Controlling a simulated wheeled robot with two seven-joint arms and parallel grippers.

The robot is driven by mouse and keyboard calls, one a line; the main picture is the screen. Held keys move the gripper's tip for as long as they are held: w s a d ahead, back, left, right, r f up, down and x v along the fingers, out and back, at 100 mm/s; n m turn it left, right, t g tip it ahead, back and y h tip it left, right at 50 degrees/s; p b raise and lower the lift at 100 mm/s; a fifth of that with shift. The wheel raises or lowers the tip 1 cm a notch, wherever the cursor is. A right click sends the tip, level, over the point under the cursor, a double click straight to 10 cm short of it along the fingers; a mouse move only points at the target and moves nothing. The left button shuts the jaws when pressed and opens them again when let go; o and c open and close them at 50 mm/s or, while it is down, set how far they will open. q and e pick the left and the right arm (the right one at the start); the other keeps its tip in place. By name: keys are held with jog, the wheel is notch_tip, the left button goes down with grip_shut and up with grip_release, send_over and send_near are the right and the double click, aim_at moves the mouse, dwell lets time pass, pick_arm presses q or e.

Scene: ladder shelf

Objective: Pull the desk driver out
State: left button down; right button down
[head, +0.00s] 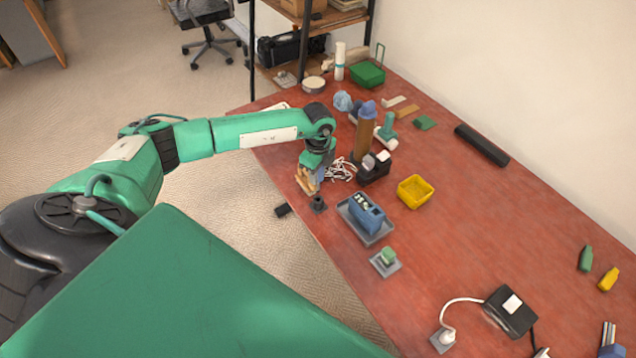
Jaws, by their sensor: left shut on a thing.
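My left gripper (308,184) is at the left edge of the red table, its jaws pointing down. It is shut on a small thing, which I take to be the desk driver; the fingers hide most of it. A small dark holder (318,204) on a grey base stands just below and beside the fingertips. I cannot tell whether the held thing still touches the holder. My right gripper is not in view.
White cables (341,169), a black box (374,167) and a brown cylinder (362,137) stand close behind the gripper. A blue block (367,211) on a grey tray and a yellow bin (415,191) are to the right. The table's middle right is clear.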

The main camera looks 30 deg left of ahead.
pick_arm(q)
jog(key=shift+r+p, duration=1.15)
jog(key=shift+r, duration=0.7)
jog(key=shift+r+p, duration=0.4)
jog(key=shift+r, duration=0.25)
